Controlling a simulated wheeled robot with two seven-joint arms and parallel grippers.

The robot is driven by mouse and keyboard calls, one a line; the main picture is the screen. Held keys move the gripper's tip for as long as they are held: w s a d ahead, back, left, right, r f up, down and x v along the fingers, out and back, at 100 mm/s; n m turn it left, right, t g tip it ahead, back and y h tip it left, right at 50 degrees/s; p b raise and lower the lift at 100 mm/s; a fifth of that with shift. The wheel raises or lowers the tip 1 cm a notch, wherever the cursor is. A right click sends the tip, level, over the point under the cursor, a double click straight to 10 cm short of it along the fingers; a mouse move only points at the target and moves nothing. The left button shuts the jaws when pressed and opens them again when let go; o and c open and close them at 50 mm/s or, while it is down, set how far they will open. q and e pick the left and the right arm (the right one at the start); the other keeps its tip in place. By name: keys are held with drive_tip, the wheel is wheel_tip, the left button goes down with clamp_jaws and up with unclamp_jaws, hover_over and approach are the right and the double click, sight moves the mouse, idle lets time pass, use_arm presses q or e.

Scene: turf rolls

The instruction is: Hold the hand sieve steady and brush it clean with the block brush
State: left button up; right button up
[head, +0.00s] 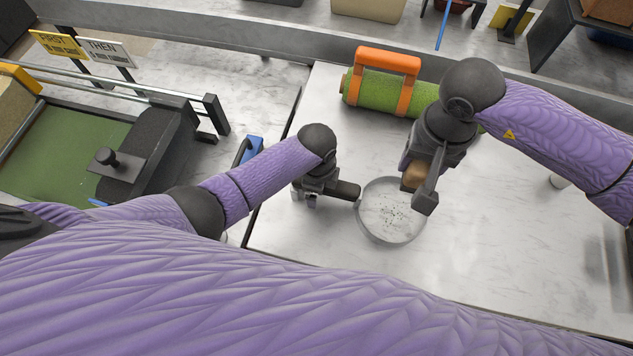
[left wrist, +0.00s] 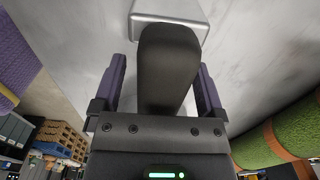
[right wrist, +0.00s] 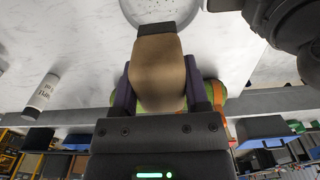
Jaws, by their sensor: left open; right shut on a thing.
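The hand sieve (head: 390,212) lies on the pale table, a round grey pan with dark specks inside. Its dark handle (head: 346,190) points left towards my left gripper (head: 325,190). In the left wrist view the handle (left wrist: 168,70) stands between the two open fingers, with a gap on each side. My right gripper (head: 421,182) is shut on the block brush (head: 414,175), a tan block with a dark end. The brush (right wrist: 158,75) also shows between the fingers in the right wrist view. It is over or beside the sieve's upper right rim; contact cannot be told.
A green turf roll (head: 378,88) with an orange holder (head: 388,60) lies at the back of the table. A green-bedded machine (head: 70,150) is at the left. The table's right part is mostly clear.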

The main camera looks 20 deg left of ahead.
use_arm(q)
clamp_jaws()
idle(1.0)
